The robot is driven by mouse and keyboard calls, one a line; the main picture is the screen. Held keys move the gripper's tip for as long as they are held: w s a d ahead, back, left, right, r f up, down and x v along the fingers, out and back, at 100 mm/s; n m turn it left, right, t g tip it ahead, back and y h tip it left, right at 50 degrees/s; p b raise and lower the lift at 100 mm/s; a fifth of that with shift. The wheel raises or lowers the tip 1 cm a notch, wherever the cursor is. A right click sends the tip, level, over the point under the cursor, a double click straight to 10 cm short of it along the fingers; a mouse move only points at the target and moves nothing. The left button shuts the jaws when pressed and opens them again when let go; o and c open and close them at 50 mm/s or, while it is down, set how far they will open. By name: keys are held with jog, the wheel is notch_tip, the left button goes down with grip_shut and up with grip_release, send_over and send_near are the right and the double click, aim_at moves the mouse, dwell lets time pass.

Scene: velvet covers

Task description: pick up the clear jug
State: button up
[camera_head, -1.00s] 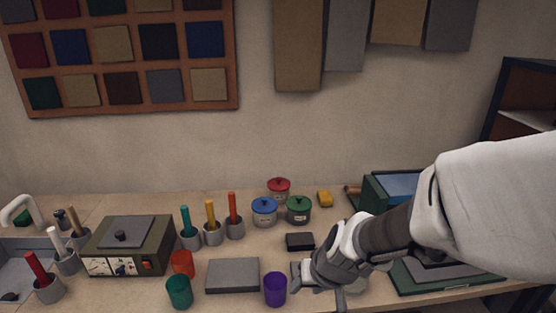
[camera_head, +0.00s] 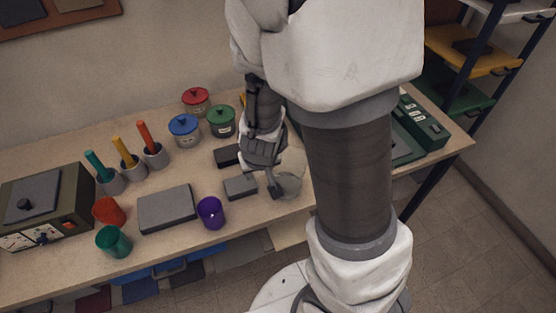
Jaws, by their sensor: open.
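The clear jug (camera_head: 291,184) stands near the front edge of the table (camera_head: 160,251), to the right of the purple cup. It is see-through and faint, and my arm hides part of its surroundings. My gripper (camera_head: 277,187) is open and points down at the jug's left side. One dark finger shows against the jug. I cannot tell whether it touches, or where the other finger is.
A purple cup (camera_head: 210,212), a small grey block (camera_head: 240,187) and a black block (camera_head: 228,155) lie left of my gripper. A larger grey slab (camera_head: 166,208) lies further left. Lidded red (camera_head: 196,101), blue (camera_head: 184,129) and green (camera_head: 220,121) pots stand behind.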

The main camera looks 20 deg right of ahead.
aim_at(257, 185)
jog(key=b+x, duration=0.7)
jog(key=x, duration=0.3)
jog(key=shift+f, duration=0.35)
jog(key=shift+b+x, duration=1.5)
jog(key=shift+x, duration=1.55)
grip_shut()
jog(key=shift+d+r, duration=0.1)
